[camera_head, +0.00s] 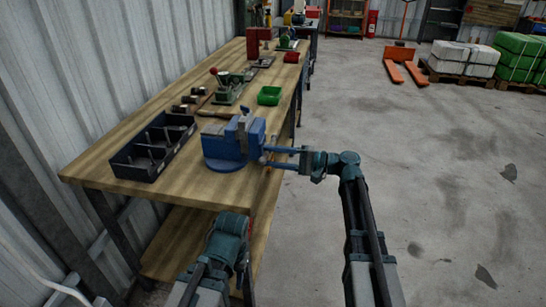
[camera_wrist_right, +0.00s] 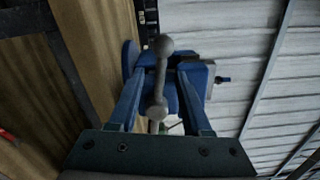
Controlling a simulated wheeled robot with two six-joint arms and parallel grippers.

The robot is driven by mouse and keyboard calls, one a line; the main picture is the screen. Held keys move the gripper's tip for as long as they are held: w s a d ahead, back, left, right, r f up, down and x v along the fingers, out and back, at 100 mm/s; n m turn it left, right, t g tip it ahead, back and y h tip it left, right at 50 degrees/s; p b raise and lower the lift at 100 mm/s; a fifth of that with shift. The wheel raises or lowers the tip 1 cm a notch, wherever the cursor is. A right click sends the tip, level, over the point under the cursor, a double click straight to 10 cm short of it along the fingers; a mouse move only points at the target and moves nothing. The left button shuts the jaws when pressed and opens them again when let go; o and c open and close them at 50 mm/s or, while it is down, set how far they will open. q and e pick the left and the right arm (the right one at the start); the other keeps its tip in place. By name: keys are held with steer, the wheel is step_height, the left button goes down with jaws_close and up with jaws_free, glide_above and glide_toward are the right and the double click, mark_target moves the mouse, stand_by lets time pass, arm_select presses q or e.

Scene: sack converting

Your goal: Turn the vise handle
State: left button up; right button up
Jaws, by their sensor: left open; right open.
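The blue vise (camera_head: 226,147) is mounted at the right edge of the wooden workbench (camera_head: 105,172). Its handle is a grey bar with ball ends; it shows upright in the right wrist view (camera_wrist_right: 161,77). My right gripper (camera_head: 279,157) reaches in from the right at the vise's front. In the right wrist view its two blue fingers (camera_wrist_right: 158,80) are open, one on each side of the handle, with visible gaps. My left gripper (camera_head: 245,264) is low in front of the bench, apart from the vise; its fingers are hard to make out.
A black divided tray (camera_head: 139,170) lies left of the vise. A green bin (camera_head: 269,96), a red bin (camera_head: 291,57) and tools stand farther back. A corrugated wall borders the left. The floor at right is open; an orange pallet jack (camera_head: 404,68) is far off.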

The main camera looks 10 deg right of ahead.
jaws_close()
stand_by(1.4)
